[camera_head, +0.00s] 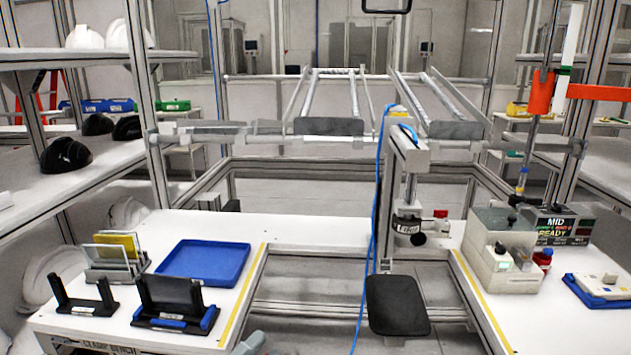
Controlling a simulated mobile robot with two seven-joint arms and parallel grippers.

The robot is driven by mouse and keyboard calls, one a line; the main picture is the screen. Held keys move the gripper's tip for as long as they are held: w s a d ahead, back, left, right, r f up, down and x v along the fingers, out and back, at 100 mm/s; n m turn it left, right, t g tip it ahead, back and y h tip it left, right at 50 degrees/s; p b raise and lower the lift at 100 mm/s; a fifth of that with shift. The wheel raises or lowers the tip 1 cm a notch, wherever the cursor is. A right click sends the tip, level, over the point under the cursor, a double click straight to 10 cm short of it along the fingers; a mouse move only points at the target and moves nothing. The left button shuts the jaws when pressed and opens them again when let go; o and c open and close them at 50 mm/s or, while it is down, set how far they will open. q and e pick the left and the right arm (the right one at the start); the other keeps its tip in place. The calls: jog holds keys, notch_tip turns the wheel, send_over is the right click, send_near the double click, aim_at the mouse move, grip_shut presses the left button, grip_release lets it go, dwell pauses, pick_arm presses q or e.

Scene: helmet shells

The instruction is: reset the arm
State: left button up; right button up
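Neither of my grippers can be made out in the head view. A small grey shape shows at the bottom edge, left of centre, and I cannot tell what it is. White helmet shells (84,38) sit on the upper left shelf. Black helmet shells (66,155) sit on the shelf below, and more white shells (38,276) show under it, partly hidden.
A blue tray (204,262), black stands (172,300) and a rack with a yellow sheet (118,244) stand on the left bench. A post with a black pad (397,305) stands mid-view. A grey device (500,250) and blue tray (600,290) occupy the right bench.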

pick_arm(q)
jog(key=s+a+f+n+g+y, duration=0.1)
jog(key=s+a+f+n+y, duration=0.3)
jog(key=s+f+n, duration=0.1)
jog(key=s+a+f+n+g+y+p, duration=0.1)
jog(key=s+a+f+n+g+y, duration=0.1)
jog(key=s+a+f+n+y, duration=0.2)
jog(key=s+a+f+n+g+y+p, duration=0.1)
jog(key=s+a+f+n+y, duration=0.3)
jog(key=f+n, duration=0.6)
notch_tip(320, 180, down, 4)
jog(key=s+g+y, duration=0.1)
jog(key=s, duration=0.1)
jog(key=shift+s+r, duration=0.15)
jog(key=shift+s, duration=0.15)
